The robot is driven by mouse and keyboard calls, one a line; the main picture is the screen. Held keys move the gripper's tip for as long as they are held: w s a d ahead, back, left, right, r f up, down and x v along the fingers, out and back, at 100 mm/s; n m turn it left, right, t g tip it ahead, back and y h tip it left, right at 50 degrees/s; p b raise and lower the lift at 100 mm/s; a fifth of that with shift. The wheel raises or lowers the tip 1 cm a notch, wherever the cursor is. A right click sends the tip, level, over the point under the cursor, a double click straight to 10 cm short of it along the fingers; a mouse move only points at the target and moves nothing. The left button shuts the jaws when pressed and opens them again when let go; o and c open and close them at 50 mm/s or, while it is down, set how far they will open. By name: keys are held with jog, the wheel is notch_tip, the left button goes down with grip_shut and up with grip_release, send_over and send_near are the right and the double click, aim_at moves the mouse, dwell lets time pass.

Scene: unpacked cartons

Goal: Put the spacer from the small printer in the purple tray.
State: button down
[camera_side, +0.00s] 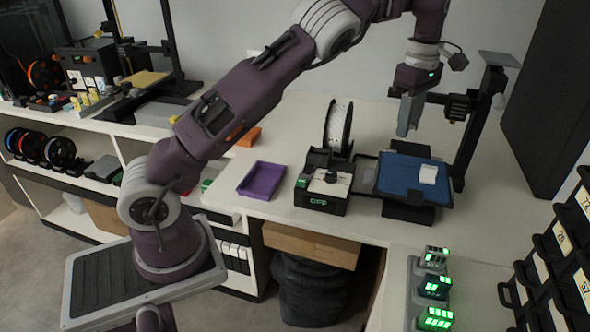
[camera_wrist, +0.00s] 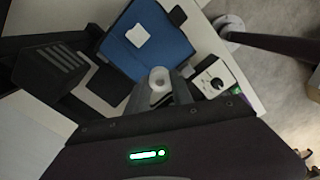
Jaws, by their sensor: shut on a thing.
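My gripper (camera_side: 408,128) is above the bed of the small printer (camera_side: 396,175), fingers pointing down and clear of the bed. In the wrist view its fingers (camera_wrist: 162,90) are shut on a small white ring-shaped piece (camera_wrist: 158,78), which looks like the spacer. In the side view the fingers hide this piece. A white rounded block (camera_side: 428,174) lies on the blue bed; it also shows in the wrist view (camera_wrist: 138,35). The purple tray (camera_side: 262,178) lies empty on the counter, left of the printer. It does not show in the wrist view.
A white filament spool (camera_side: 338,126) stands upright behind the printer's control box (camera_side: 322,190), between tray and bed. The printer's dark upright (camera_side: 470,128) rises right of my gripper. An orange piece (camera_side: 249,137) lies behind the tray. Bare counter surrounds the tray's front.

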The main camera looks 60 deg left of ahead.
jog(key=s+a+f+n, duration=0.1)
jog(key=s+a+n, duration=0.6)
jog(key=a, duration=0.5)
jog(key=n, duration=1)
send_over(258, 189)
notch_tip(258, 189, down, 6)
notch_tip(258, 189, down, 10)
jog(key=shift+r, duration=0.1)
jog(key=c, duration=1.4)
grip_release()
jog(key=shift+f, duration=0.2)
jog(key=shift+c, duration=0.2)
jog(key=shift+o, duration=0.2)
jog(key=shift+r, duration=0.1)
